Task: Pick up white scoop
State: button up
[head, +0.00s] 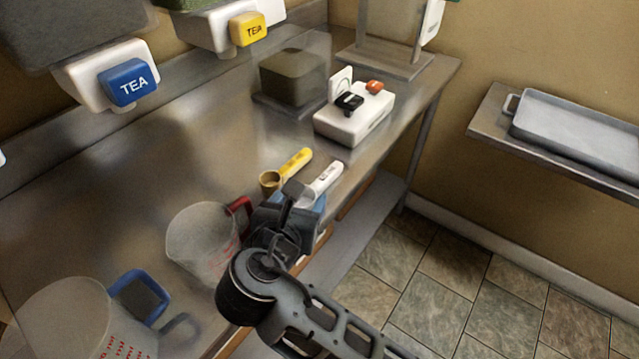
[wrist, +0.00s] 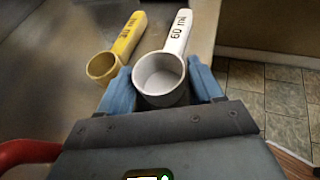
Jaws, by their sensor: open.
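The white scoop (head: 326,178) lies on the steel counter near its front edge, its handle showing in the head view and its bowl hidden behind my gripper. In the wrist view the white scoop (wrist: 174,60) shows whole, with "60 ml" on its handle, which points away from me. My gripper (wrist: 161,88) is open, with one blue finger on each side of the scoop's bowl. I cannot tell whether the fingers touch it. In the head view my gripper (head: 300,205) is over the counter's front edge.
A yellow scoop (head: 293,167) lies just left of the white one. A clear jug with a red handle (head: 200,238) stands close to my gripper's left. A larger jug (head: 65,320) is at lower left. A white device (head: 353,117) sits farther back. The mid-left counter (head: 150,160) is clear.

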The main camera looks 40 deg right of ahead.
jog(key=c, duration=0.8)
jog(key=shift+r, duration=0.1)
